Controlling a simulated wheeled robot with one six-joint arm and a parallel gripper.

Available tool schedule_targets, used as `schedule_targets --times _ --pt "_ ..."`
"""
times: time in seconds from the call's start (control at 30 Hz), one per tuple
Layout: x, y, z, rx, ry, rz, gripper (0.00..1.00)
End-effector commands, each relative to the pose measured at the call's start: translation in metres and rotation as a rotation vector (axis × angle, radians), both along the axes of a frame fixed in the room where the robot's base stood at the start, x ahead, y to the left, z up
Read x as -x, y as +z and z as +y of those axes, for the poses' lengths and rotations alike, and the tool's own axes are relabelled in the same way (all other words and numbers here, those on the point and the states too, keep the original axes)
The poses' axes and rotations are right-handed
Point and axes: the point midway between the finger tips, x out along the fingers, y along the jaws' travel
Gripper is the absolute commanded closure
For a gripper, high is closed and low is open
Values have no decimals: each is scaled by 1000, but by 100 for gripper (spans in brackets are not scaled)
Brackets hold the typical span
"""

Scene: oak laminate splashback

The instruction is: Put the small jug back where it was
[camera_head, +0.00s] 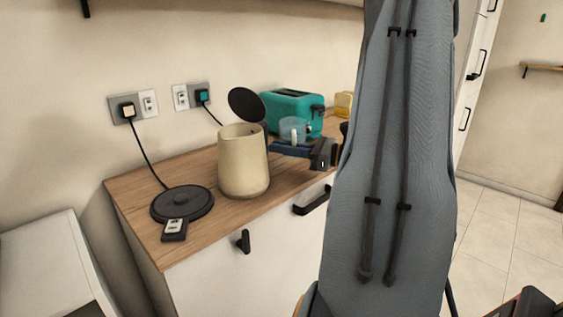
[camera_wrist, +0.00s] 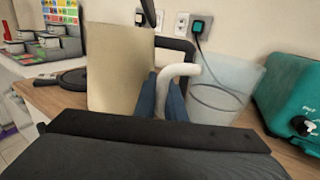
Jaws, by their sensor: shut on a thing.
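The small jug (camera_head: 289,126) is clear and bluish with a white handle. It is right of the cream kettle (camera_head: 243,165) and in front of the teal toaster (camera_head: 308,108) in the head view. My gripper (camera_head: 279,147) is shut on the jug's handle. In the wrist view the handle (camera_wrist: 183,70) sits between my blue fingers (camera_wrist: 162,98), with the jug's clear body (camera_wrist: 222,92) to the right. The jug looks upright. Its bottom is hidden, so I cannot tell whether it touches the worktop.
The kettle's dark lid (camera_head: 246,105) stands open. A black round base (camera_head: 182,203) with a cord lies at the left on the wooden worktop (camera_head: 150,182). Bare worktop lies around the base. A yellow item (camera_head: 343,104) is behind the toaster's right end.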

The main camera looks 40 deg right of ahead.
Motion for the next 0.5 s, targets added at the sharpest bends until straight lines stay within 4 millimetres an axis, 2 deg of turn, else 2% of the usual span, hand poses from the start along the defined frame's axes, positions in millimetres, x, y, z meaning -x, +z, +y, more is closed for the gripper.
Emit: schedule_targets --times 0.17,0.4,0.5 --pt "0 -11 0 -1 0 1 100" --pt "0 -41 0 -1 0 1 100" --pt "0 -42 0 1 0 -1 100"
